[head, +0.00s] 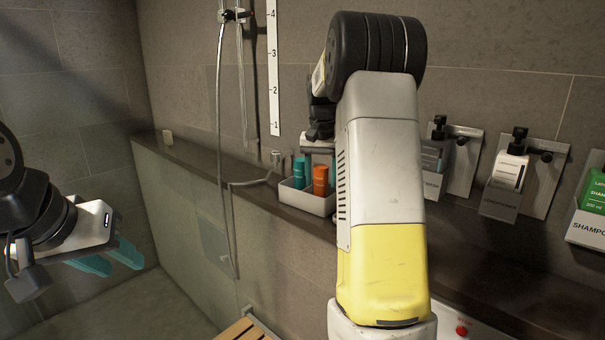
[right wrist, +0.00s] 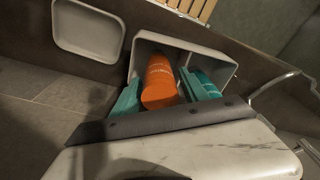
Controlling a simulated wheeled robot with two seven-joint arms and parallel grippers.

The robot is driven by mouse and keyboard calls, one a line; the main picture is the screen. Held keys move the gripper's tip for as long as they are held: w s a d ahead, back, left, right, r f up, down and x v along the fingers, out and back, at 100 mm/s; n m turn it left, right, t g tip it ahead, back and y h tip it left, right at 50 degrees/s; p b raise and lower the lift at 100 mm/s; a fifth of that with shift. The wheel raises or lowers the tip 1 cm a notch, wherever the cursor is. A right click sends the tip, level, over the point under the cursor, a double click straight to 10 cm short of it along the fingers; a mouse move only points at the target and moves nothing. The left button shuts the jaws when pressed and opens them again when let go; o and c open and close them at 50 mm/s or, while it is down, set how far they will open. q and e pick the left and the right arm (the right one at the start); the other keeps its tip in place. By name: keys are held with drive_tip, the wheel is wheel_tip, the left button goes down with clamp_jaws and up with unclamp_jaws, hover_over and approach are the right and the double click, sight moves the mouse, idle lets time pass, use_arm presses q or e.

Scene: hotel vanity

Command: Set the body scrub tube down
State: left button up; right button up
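The body scrub tube, which I take to be the orange tube (head: 320,180), stands in a small white bin (head: 306,200) on the ledge. It also shows in the right wrist view (right wrist: 160,82), between the teal fingers of my right gripper (right wrist: 158,76). In the head view my right gripper (head: 320,165) points down over the bin, partly hidden by my arm. My left gripper (head: 108,258) is low at the left, away from the ledge; its two teal fingers look apart and empty.
A teal tube (head: 299,172) stands in the bin, left of the orange one. Wall dispensers (head: 508,172) line the wall at the right. A shower hose (head: 222,130) hangs left of the bin. The ledge (head: 205,160) left of the hose is mostly clear.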

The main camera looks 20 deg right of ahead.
idle(0.3)
drive_tip(key=r, duration=0.7)
drive_tip(key=s+r, duration=0.1)
drive_tip(key=r, duration=0.3)
drive_tip(key=shift+s+a+r, duration=0.1)
drive_tip(key=shift+a, duration=0.15)
drive_tip(key=shift+s+a+r, duration=0.1)
drive_tip(key=shift+s+r, duration=0.15)
drive_tip(key=shift+r, duration=0.3)
drive_tip(key=s+a+f+n+t+y, duration=0.1)
drive_tip(key=s+a+f+n, duration=0.1)
drive_tip(key=s+a, duration=0.3)
drive_tip(key=s+a+f+n+t+y, duration=0.1)
drive_tip(key=s+a+f, duration=0.3)
drive_tip(key=s, duration=0.9)
drive_tip(key=s+a+f+n+t, duration=0.2)
drive_tip(key=s+a, duration=0.4)
drive_tip(key=s, duration=0.3)
drive_tip(key=shift+s+f+n+t+y, duration=0.15)
drive_tip(key=shift+f+n+t+y, duration=0.3)
drive_tip(key=shift+f, duration=0.35)
